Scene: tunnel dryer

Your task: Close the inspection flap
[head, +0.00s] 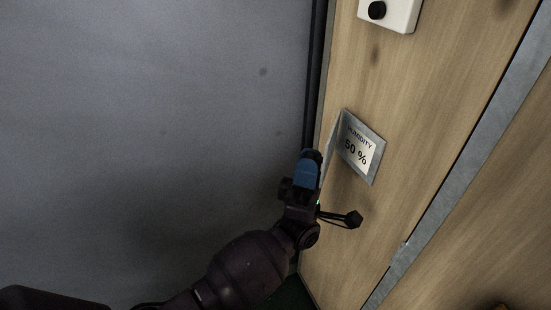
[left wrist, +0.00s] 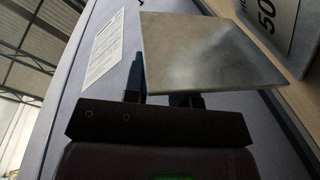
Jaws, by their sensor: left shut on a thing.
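The inspection flap (head: 331,142) is a thin grey metal plate. In the head view it stands out nearly edge-on from the left side of the humidity panel (head: 357,150) on the wooden wall, so it is open. The panel reads "HUMIDITY 50 %". My left gripper (head: 308,168), with a blue part near its tip, is at the flap's lower left, shut on it. In the left wrist view the flap (left wrist: 205,50) shows as a broad plate in front of my gripper's fingers. It hides much of one finger. My right gripper is not in view.
A white box with a black knob (head: 377,10) is on the wooden wall above the panel. A large grey surface (head: 150,120) fills the left, with a dark vertical strip (head: 316,75) at its edge. A paper sheet (left wrist: 104,50) shows in the left wrist view.

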